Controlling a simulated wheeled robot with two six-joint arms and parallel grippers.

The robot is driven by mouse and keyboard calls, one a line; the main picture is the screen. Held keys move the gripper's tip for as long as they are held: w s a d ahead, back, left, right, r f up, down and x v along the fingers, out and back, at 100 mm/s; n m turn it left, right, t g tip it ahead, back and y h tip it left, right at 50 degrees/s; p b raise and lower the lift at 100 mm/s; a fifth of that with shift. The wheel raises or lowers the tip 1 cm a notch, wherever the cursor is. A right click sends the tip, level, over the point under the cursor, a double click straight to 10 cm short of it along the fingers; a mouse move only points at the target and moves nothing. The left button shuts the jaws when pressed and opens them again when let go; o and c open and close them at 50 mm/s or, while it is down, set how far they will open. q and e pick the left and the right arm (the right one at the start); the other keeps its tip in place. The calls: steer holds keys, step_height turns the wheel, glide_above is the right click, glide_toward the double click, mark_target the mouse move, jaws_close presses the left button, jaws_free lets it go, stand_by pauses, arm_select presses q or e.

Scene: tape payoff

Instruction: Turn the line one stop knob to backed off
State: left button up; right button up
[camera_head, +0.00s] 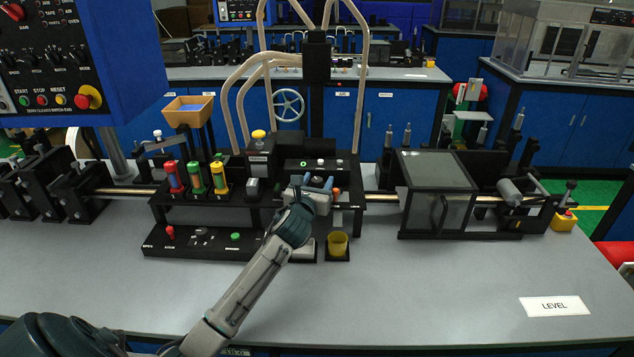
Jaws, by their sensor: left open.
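My left gripper (314,183) is open at the front of the black machine block in the middle of the bench. Its fingers point away from me, toward the block's upper face. A small white-topped knob (320,162) and a green round indicator (303,163) show on the top panel just beyond the fingers. I cannot tell which part is the line one stop knob; labels there are too small to read. The gripper and wrist hide part of the block's front. My right gripper is not in view.
Red, green and yellow cylinders (195,177) stand left of the gripper. A dark clear-lidded box (437,185) stands farther right. The grey bench front (420,300) is free, apart from a LEVEL card (554,306).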

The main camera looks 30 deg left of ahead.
arm_select(q)
steer(key=shift+c, duration=0.4)
steer(key=c, duration=0.9)
steer(key=shift+o, duration=0.2)
steer(key=shift+d+n+g+y, duration=0.1)
steer(key=shift+n+g+y, duration=0.2)
steer(key=shift+n+y, duration=0.3)
steer(key=shift+n+g+y, duration=0.5)
steer(key=shift+n+y, duration=0.1)
steer(key=shift+y, duration=0.5)
steer(key=shift+n+g+y, duration=0.7)
steer(key=shift+n+y, duration=0.2)
steer(key=shift+y, duration=0.6)
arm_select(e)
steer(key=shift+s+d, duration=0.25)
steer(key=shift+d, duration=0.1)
arm_select(q)
steer(key=shift+s+g, duration=0.1)
steer(key=shift+g, duration=0.2)
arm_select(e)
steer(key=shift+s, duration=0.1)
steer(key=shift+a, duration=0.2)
